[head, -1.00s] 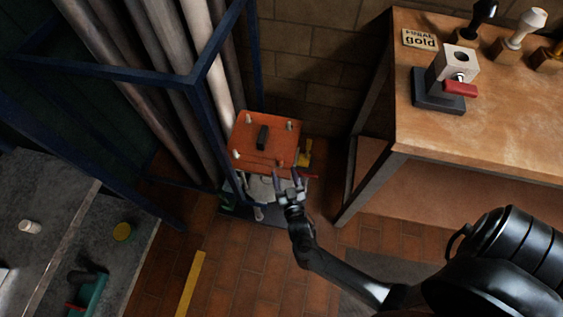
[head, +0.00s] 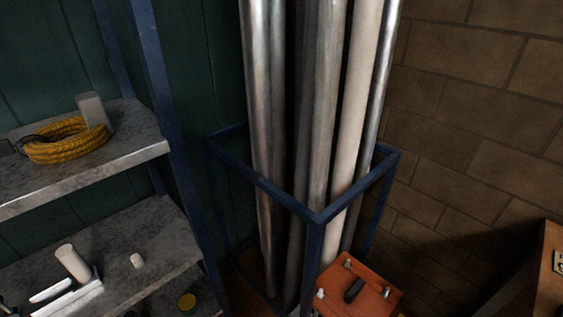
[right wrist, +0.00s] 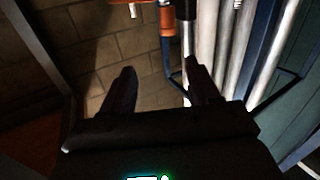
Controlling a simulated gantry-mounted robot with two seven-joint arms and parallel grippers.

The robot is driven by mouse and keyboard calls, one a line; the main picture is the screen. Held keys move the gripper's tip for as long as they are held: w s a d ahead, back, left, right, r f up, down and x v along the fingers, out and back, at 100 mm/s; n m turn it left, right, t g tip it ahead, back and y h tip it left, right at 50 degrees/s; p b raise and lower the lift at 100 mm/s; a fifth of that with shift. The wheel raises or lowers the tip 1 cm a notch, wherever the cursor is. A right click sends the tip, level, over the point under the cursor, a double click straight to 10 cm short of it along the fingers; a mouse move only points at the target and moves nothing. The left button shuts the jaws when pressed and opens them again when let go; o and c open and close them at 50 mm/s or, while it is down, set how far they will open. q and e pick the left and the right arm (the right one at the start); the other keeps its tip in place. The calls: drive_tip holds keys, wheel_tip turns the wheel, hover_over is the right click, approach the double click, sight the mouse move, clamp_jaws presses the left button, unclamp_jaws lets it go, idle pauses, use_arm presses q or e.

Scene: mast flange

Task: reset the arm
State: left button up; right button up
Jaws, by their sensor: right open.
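My right gripper (right wrist: 162,82) shows in the right wrist view with its two dark fingers spread apart and nothing between them. Behind the fingers are a brick wall and an orange piece (right wrist: 166,20) beside a metal rod. Neither arm shows in the head view. My left gripper is in no view.
Tall pipes (head: 318,110) stand in a blue frame (head: 275,192), also seen at right in the wrist view. An orange plate (head: 375,296) with a black handle lies at the frame's foot. Grey shelves (head: 110,165) at left hold a yellow coil (head: 65,150). A workbench edge (head: 540,275) shows at right.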

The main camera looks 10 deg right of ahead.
wheel_tip(320, 180, up, 23)
drive_tip(key=w+n+g+y+p, duration=0.15)
drive_tip(key=y+p, duration=0.35)
drive_tip(key=p, duration=0.7)
drive_tip(key=s+a+r+n+g+y+p, duration=0.1)
drive_tip(key=s+a+r+n+g+y, duration=0.15)
drive_tip(key=s+g, duration=0.35)
drive_tip(key=s+a+r+n+g+y+p, duration=0.1)
drive_tip(key=s+a+r+n+g, duration=0.3)
drive_tip(key=s, duration=0.3)
wheel_tip(320, 180, up, 38)
drive_tip(key=m+p, duration=0.1)
drive_tip(key=p, duration=3.7)
drive_tip(key=shift+s+d+f+g, duration=0.15)
drive_tip(key=shift+s+d+g, duration=0.05)
drive_tip(key=shift+d+g, duration=0.15)
